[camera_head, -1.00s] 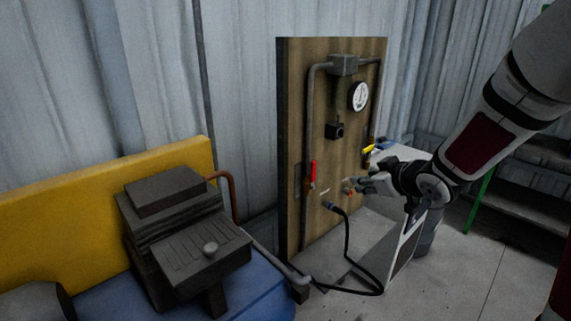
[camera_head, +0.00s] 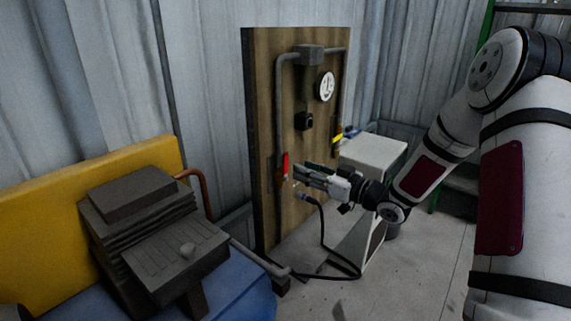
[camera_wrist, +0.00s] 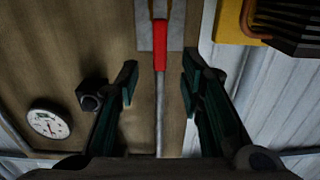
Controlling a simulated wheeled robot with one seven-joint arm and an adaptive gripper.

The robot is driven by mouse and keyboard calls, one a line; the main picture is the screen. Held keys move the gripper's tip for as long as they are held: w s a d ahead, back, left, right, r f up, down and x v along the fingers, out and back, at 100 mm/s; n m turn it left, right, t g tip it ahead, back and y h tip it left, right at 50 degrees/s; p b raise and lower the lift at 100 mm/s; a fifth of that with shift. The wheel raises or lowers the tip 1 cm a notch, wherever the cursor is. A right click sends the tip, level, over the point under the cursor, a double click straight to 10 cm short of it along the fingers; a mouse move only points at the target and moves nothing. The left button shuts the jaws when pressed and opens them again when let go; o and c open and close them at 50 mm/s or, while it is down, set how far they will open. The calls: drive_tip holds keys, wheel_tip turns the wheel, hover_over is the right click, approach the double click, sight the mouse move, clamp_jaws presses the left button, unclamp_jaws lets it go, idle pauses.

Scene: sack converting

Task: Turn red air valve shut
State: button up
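The red air valve handle (camera_head: 285,165) sits on the pipe at the left side of the wooden board (camera_head: 262,90). It points along the pipe. In the wrist view the red handle (camera_wrist: 159,45) shows ahead of and between the two fingers, over a grey plate. My gripper (camera_head: 298,174) is just right of the handle in the head view. In the wrist view my gripper (camera_wrist: 158,80) is open, with a wide gap between its dark green fingers and nothing held. The fingertips appear short of the handle, and I cannot tell the exact distance.
The board also carries a gauge (camera_head: 326,87), a dark square fitting (camera_head: 304,121) and a yellow handle (camera_head: 338,139) on the right pipe. A black hose (camera_head: 322,235) hangs below my gripper. A white cabinet (camera_head: 375,155) stands to the right. A dark machine (camera_head: 150,225) stands at left.

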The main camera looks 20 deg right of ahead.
sight(287, 162)
drive_tip(key=b+x, duration=0.1)
drive_tip(key=x, duration=0.7)
clamp_jaws()
